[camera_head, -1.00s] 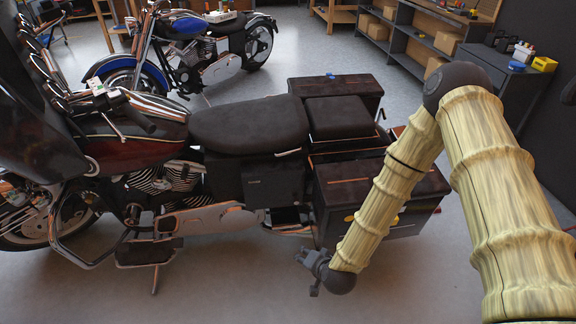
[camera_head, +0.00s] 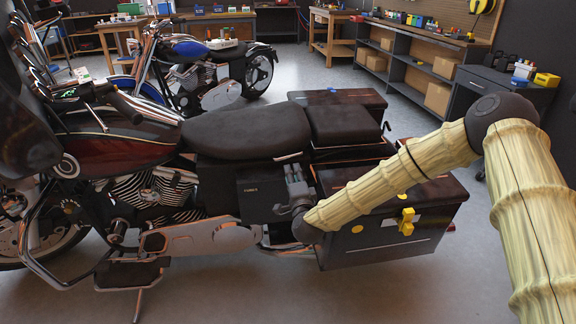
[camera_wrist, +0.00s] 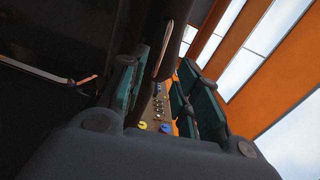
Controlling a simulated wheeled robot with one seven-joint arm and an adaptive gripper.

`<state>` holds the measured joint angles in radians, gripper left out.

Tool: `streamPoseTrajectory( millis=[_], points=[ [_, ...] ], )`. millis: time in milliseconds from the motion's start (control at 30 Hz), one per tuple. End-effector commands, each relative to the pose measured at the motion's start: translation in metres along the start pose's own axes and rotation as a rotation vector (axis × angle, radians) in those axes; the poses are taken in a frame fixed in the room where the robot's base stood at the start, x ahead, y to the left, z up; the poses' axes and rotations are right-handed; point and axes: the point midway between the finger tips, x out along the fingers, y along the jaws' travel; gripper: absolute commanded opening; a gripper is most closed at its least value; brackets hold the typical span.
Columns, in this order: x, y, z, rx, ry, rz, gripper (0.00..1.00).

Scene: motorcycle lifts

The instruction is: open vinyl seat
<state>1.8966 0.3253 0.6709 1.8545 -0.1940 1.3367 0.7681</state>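The dark vinyl seat (camera_head: 245,130) lies along the near motorcycle, flat and down. A small chrome strip (camera_head: 288,156) shows at its lower rear edge. My gripper (camera_head: 292,174) points upward just below this strip, beside the dark side box. In the wrist view my gripper (camera_wrist: 160,95) has its two green-padded fingers apart, with a gap between them. A dark part with a pale edge (camera_wrist: 162,50) shows beyond the gap; whether it lies between the fingers I cannot tell. A chrome strip (camera_wrist: 45,72) runs across dark surfaces at the left there.
The rear pad (camera_head: 343,120) and a dark saddlebag (camera_head: 390,240) with yellow latches are close to my forearm. A blue motorcycle (camera_head: 200,70) stands behind. Shelves (camera_head: 400,70) line the back right. Grey floor is open in front.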

Motion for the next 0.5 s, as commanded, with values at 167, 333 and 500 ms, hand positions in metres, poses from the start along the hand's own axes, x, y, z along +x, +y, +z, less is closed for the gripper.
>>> streamPoseTrajectory(
  millis=[167, 333, 500],
  points=[
    [0.012, -0.002, -0.001, 0.003, 0.003, -0.005, 0.32],
    [0.037, -0.001, 0.0, 0.002, 0.002, -0.005, 0.32],
    [0.065, -0.001, 0.0, 0.002, 0.002, -0.003, 0.32]
  ],
)
